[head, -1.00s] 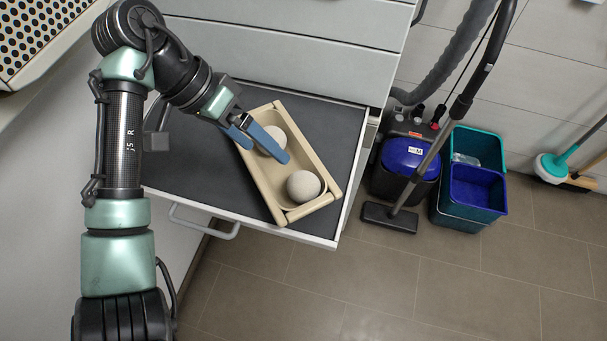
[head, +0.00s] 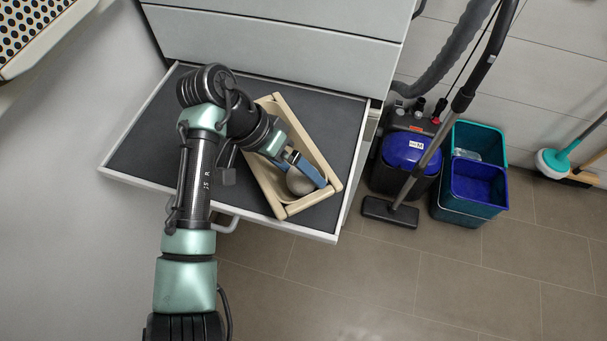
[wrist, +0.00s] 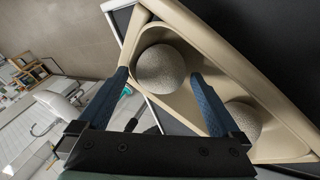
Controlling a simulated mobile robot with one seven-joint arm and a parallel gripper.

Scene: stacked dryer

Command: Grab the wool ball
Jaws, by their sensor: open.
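Two pale grey wool balls lie in a beige tray (head: 275,201) inside an open drawer (head: 145,150). In the head view the front wool ball (head: 299,181) shows beside my gripper (head: 310,178), partly covered by it; the other ball is hidden by my arm. In the wrist view the nearer wool ball (wrist: 161,69) sits ahead of and between the two open blue fingers of my gripper (wrist: 160,82). The second wool ball (wrist: 243,121) is to the right, partly behind the right finger. Whether a finger touches a ball is unclear.
The tray's raised walls surround the balls. The drawer front has a handle (head: 226,222). A vacuum cleaner (head: 404,151) and a teal and blue bucket set (head: 470,207) stand on the floor right of the drawer. The drawer's left part is empty.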

